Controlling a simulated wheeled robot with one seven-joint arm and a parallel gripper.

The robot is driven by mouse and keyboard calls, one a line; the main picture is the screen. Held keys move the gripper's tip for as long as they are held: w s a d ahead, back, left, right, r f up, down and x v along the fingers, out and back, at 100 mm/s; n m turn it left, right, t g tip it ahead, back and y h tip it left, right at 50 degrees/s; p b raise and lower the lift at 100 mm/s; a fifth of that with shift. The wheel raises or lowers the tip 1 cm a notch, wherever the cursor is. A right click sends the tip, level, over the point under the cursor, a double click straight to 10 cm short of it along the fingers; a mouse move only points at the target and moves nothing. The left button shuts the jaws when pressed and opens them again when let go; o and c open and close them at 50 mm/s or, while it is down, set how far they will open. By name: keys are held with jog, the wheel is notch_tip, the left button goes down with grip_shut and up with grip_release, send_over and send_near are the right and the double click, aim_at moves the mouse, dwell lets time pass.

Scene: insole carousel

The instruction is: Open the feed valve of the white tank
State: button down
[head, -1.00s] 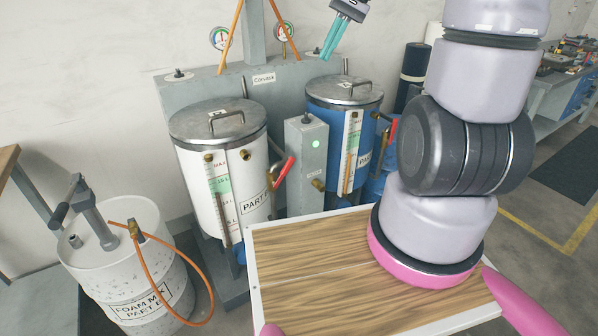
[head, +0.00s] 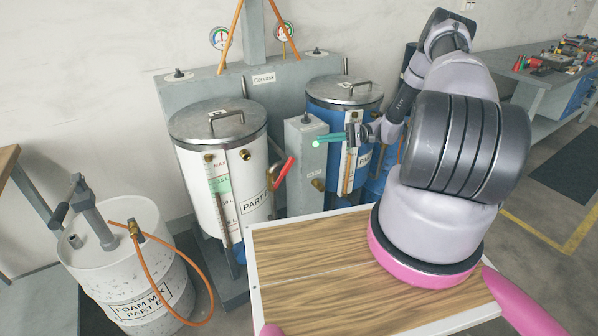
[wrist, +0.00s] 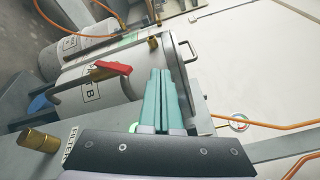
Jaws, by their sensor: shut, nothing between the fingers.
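The white tank (head: 195,185), labelled PART B with a lidded metal top, stands left of centre in the head view. Its feed valve has a red lever (head: 284,170) on a brass fitting at its lower right side, slanting up to the right. In the wrist view, the white tank (wrist: 150,87) lies sideways and the red lever (wrist: 112,67) is left of my fingers. The fingers also show in the wrist view (wrist: 161,73).
A blue tank (head: 325,110) stands behind my gripper. The grey box (head: 305,185) is between the tanks. A white drum (head: 125,260) with a pump and orange hose (head: 185,250) stands at left. A wooden-topped surface (head: 320,270) is in front.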

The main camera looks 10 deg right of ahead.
aim_at(282, 172)
jog(key=s+d+f+m+t+y, duration=0.1)
jog(key=s+f+m+t, duration=0.1)
jog(key=f+m+t, duration=0.5)
jog(key=s+f+t, duration=0.2)
jog(key=f+t, duration=0.4)
jog(key=f, duration=0.6)
jog(key=s+r+x, duration=0.2)
jog(key=x, duration=1)
jog(key=shift+a+m, duration=0.3)
jog(key=shift+a, duration=0.3)
jog(key=shift+r+g, duration=0.2)
jog(key=shift+g, duration=0.1)
